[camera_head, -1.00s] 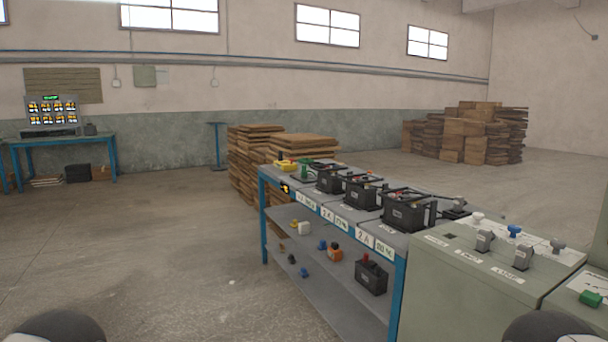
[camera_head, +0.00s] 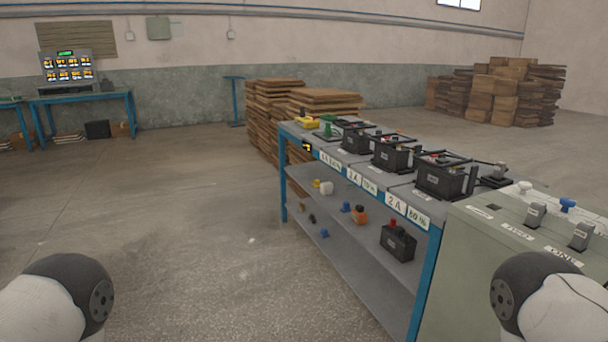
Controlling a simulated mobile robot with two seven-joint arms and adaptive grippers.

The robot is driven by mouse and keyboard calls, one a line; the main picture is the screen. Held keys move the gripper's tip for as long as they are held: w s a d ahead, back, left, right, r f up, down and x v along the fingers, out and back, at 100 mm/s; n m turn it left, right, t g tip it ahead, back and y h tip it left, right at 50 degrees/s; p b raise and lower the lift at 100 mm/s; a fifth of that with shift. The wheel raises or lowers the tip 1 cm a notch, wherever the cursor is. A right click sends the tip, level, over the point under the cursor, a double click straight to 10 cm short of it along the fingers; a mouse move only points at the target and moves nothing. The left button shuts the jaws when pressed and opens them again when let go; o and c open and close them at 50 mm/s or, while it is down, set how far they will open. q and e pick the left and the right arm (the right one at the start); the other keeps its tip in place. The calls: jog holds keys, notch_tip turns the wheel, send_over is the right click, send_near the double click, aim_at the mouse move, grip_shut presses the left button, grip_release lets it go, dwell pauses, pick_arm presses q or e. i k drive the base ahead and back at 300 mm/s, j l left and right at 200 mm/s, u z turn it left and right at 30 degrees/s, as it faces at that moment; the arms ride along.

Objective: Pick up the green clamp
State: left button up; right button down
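A small green object (camera_head: 327,131), which looks like the green clamp, is on the far end of the battery bench's top (camera_head: 402,190). It is next to a yellow item (camera_head: 304,122). It is too small to make out its jaws. My two arms show only as white and dark rounded links at the lower left and lower right corners. Neither gripper is in view, and nothing of mine is near the green object.
Black batteries (camera_head: 440,178) stand in a row along the bench top. The lower shelf (camera_head: 345,250) holds small coloured parts and a dark battery (camera_head: 397,243). A grey-green cabinet (camera_head: 490,265) adjoins the near end. Wood stacks (camera_head: 270,125) stand behind. Floor at left is clear.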

aim_at(328, 130)
jog(key=i+j, duration=0.2)
jog(key=i, duration=0.35)
jog(key=i+j, duration=0.2)
jog(key=i, duration=0.35)
jog(key=i+j+u, duration=0.1)
jog(key=i, duration=0.45)
jog(key=i+j, duration=0.25)
jog(key=i, duration=0.3)
